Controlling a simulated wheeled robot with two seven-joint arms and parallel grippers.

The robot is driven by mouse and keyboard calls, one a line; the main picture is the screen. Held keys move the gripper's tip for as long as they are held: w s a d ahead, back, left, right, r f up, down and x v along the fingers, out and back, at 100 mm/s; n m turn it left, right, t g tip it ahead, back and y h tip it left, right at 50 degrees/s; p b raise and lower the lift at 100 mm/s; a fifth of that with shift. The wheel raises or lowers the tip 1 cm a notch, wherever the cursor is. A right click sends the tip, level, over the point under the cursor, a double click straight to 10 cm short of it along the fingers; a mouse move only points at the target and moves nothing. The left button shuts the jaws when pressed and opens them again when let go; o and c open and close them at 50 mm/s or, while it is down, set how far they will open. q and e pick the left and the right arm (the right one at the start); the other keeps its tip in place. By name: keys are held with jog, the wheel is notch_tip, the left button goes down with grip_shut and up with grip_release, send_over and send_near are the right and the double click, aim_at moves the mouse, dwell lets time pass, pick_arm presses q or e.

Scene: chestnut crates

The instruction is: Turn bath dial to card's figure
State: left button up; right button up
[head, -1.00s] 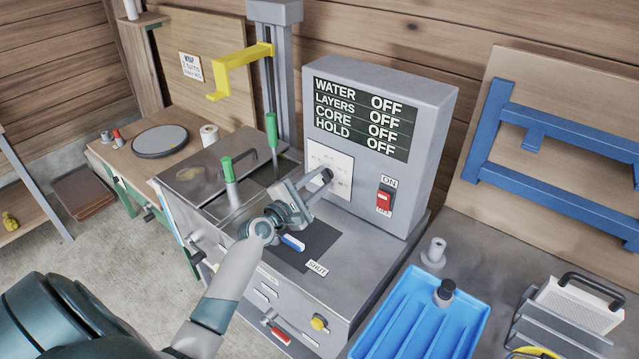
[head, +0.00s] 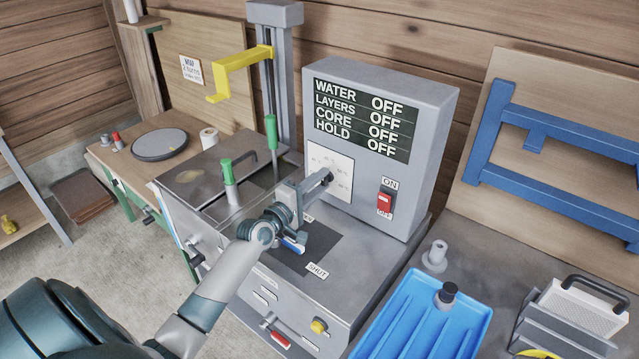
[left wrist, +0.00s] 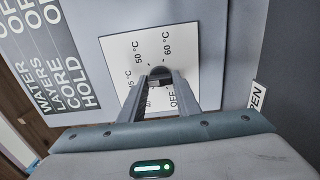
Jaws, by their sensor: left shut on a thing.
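The bath dial is a dark knob (left wrist: 160,73) on a white plate (head: 342,166) marked in °C and OFF, on the front of the grey control box (head: 440,120). My left gripper (head: 326,178) is shut on the dial, with its two fingers on either side of the knob in the left wrist view (left wrist: 160,82). In that view 50 °C and 60 °C show above the knob, and OFF shows below right. The fingers hide part of the scale and the pointer. The display (head: 361,119) reads OFF on every line. My right gripper is not in view.
A red switch (head: 385,202) marked ON sits right of the dial. A notice card (head: 190,69) hangs on the back board. A blue tray (head: 420,315) lies at the lower right.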

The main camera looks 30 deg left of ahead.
aim_at(370, 157)
pick_arm(q)
jog(key=shift+f, duration=0.1)
jog(key=o, duration=1)
jog(key=shift+o, duration=0.2)
jog(key=shift+r, duration=0.2)
jog(key=shift+r, duration=0.6)
jog(key=shift+o, duration=1.3)
jog(key=r, duration=0.2)
jog(key=d+r, duration=0.1)
jog(key=r, duration=0.1)
jog(key=shift+w+d, duration=0.2)
jog(key=d+r, duration=0.2)
jog(key=d, duration=0.1)
jog(key=d+r, duration=0.1)
jog(key=d, duration=0.3)
jog(key=d+r+b, duration=0.1)
jog(key=d+r, duration=0.1)
jog(key=d, duration=0.1)
jog(key=shift+s+d+r, duration=0.15)
jog(key=shift+s+r, duration=0.05)
jog(key=shift+r, duration=0.1)
jog(key=shift+c, duration=1.3)
